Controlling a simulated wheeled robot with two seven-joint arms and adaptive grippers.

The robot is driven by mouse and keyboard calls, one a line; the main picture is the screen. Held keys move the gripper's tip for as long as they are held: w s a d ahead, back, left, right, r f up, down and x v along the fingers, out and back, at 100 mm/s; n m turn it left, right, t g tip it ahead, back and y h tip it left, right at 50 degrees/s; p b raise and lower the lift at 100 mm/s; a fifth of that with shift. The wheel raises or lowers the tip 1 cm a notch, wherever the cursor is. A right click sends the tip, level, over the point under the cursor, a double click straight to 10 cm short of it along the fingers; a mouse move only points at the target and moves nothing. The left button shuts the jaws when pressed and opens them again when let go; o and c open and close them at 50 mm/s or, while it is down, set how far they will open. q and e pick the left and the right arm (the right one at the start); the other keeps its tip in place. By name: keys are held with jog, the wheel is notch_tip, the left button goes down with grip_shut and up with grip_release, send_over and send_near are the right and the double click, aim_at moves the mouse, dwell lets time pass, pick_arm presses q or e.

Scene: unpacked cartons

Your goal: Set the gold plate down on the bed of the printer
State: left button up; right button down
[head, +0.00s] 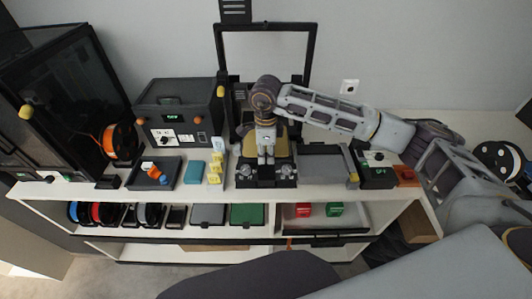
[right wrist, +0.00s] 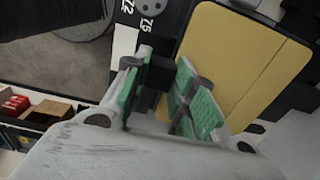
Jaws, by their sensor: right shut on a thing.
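The gold plate (head: 281,146) is at the printer (head: 310,60), mostly behind my right gripper in the head view. In the right wrist view the plate (right wrist: 240,60) lies right of the fingers, with a dark border around it. My right gripper (head: 266,160) points down over the printer's front. Its green-padded fingers (right wrist: 165,95) are closed on a dark piece at the plate's near side, which looks like its tab. The printer bed is mostly hidden under the plate, so I cannot tell whether they touch. My left gripper is not in view.
A dark box with a display (head: 178,105) and a tray of small parts (head: 153,173) stand left of the printer. Yellow pieces (head: 215,167) are close to its left side. A grey flat panel (head: 322,165) lies to the right.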

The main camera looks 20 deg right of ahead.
jog(key=shift+f+b, duration=0.65)
jog(key=shift+f, duration=0.15)
jog(key=c, duration=1.1)
grip_release()
jog(key=shift+r, duration=0.15)
jog(key=shift+r+p, duration=0.4)
jog(key=shift+r, duration=1.1)
notch_tip(320, 180, up, 12)
jog(key=shift+s+f, duration=0.1)
